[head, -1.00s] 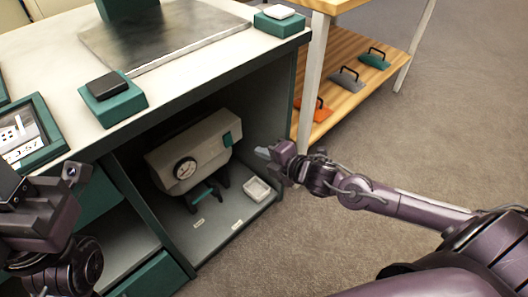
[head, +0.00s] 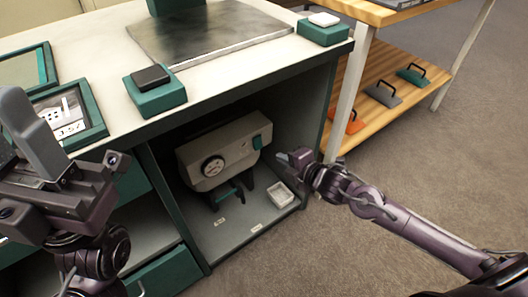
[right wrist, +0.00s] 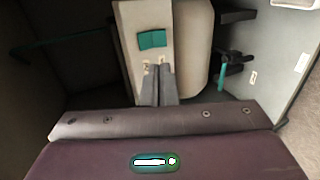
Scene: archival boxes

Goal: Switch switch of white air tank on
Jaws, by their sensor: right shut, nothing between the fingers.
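The white air tank (head: 215,152) stands inside the open lower bay of the cabinet, with a round gauge (head: 213,166) on its front. A teal switch (head: 258,142) sits at its right end; I cannot tell its on or off setting. In the right wrist view the tank's end (right wrist: 150,18) and the teal switch (right wrist: 152,39) are just beyond my fingertips. My right gripper (head: 287,158) is shut and empty, to the right of the switch and apart from it in the head view. My left gripper (head: 35,135) is at the left, over the cabinet front; its opening is unclear.
A small white tray (head: 282,194) lies on the bay floor right of the tank. The cabinet top (head: 105,45) holds a metal plate, teal blocks and frames. A wooden shelf (head: 395,72) with several handled tools stands to the right. The floor at right is clear.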

